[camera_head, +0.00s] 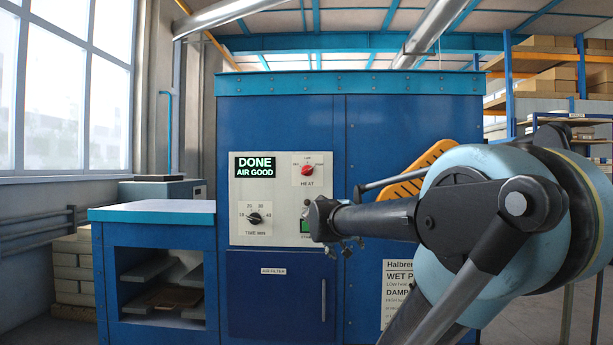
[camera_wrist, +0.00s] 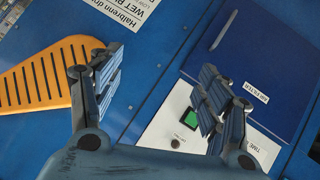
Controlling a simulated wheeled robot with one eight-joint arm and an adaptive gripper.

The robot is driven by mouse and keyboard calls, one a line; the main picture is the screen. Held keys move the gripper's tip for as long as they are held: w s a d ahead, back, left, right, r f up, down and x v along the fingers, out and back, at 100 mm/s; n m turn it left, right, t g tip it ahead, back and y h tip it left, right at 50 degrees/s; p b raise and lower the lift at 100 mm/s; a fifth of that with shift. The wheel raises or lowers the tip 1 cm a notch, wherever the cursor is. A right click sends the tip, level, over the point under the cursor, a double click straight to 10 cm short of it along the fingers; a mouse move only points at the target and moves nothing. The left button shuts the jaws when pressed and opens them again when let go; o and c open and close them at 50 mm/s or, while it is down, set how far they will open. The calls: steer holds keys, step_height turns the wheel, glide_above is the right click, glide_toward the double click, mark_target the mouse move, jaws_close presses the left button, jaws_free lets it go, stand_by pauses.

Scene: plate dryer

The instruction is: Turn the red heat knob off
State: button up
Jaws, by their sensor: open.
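The red heat knob (camera_head: 307,170) sits on the white control panel (camera_head: 241,222) of the blue dryer, above the word HEAT. The small marks around it are too blurred to read, and I cannot tell its setting. The knob does not show in the wrist view. My gripper (camera_head: 345,247) is in front of the panel's lower right corner, below and right of the knob, and not touching it. In the wrist view my gripper (camera_wrist: 157,92) is open and empty, its fingers spread wide over the blue front.
A display (camera_head: 255,167) reads DONE, AIR GOOD. A black time knob (camera_head: 255,218) sits below it. A green button (camera_wrist: 188,118) is close to my right finger in the wrist view. An orange slotted piece (camera_wrist: 45,80) lies by the left finger. A side bench (camera_head: 150,212) juts out left.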

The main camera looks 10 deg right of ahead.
steer(key=w+a+r+n+t, duration=0.25)
steer(key=w+r+t, duration=0.25)
steer(key=w+r, duration=0.9)
steer(key=n+t+y, duration=0.3)
glide_toward(307, 171)
steer(key=x, duration=1)
steer(key=shift+w, duration=0.25)
steer(key=c, duration=1.1)
